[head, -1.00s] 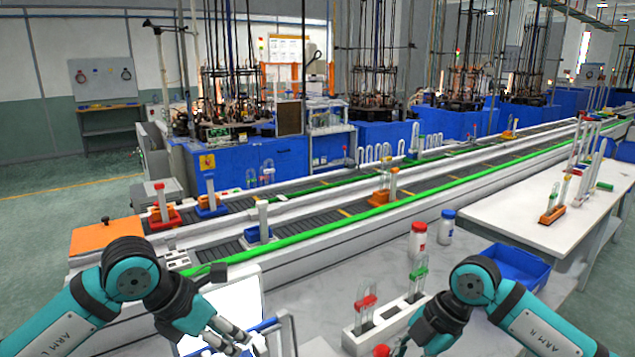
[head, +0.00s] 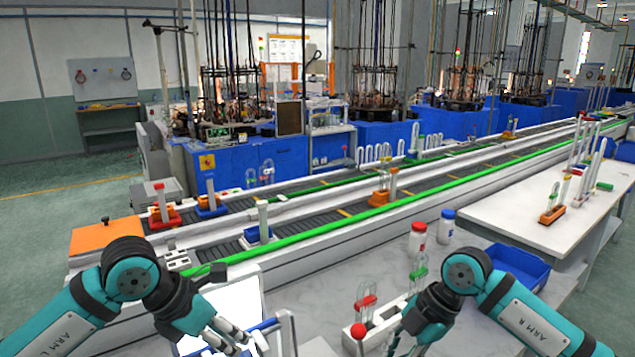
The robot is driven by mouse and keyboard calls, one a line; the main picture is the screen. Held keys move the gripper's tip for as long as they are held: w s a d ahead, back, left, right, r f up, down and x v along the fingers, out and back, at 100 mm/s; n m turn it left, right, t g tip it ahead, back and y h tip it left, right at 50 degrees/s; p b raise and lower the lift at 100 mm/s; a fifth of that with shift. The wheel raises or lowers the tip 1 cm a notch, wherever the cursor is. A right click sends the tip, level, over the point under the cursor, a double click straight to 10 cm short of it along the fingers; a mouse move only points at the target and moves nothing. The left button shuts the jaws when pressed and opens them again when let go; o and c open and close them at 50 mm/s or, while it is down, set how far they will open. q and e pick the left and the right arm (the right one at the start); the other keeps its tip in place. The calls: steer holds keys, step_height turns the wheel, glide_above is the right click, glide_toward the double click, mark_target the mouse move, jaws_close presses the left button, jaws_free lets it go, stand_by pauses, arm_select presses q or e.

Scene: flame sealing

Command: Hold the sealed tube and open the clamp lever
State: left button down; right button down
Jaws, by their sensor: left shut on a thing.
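My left gripper (head: 240,341) is low in the head view, in front of a bright white panel and beside a blue-and-white frame. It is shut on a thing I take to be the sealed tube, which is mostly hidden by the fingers. A red ball knob (head: 358,331) on a short stem, which looks like the end of the clamp lever, stands up at the bottom of the view. My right gripper (head: 396,346) is just right of the knob and apart from it. Its fingertips are dark and partly cut off, so its opening is unclear. The clamp body is out of view.
A white rack (head: 388,326) behind the knob holds glass tubes with red and green holders. Two white bottles, one red-capped (head: 417,238) and one blue-capped (head: 446,227), and a blue bin (head: 517,268) stand on the bench. The bench middle (head: 330,280) is clear.

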step_height(320, 180, up, 10)
steer(key=s+d, duration=0.1)
steer(key=s, duration=0.1)
steer(key=shift+d, duration=0.15)
stand_by(0.9)
arm_select(q)
steer(key=shift+d, duration=0.1)
arm_select(e)
steer(key=shift+f, duration=0.2)
arm_select(q)
steer(key=s+d+r, duration=0.2)
steer(key=s+d, duration=0.2)
steer(key=s, duration=0.2)
steer(key=shift+s+d, duration=0.25)
steer(key=shift+s, duration=0.05)
arm_select(e)
steer(key=shift+r, duration=0.25)
stand_by(0.3)
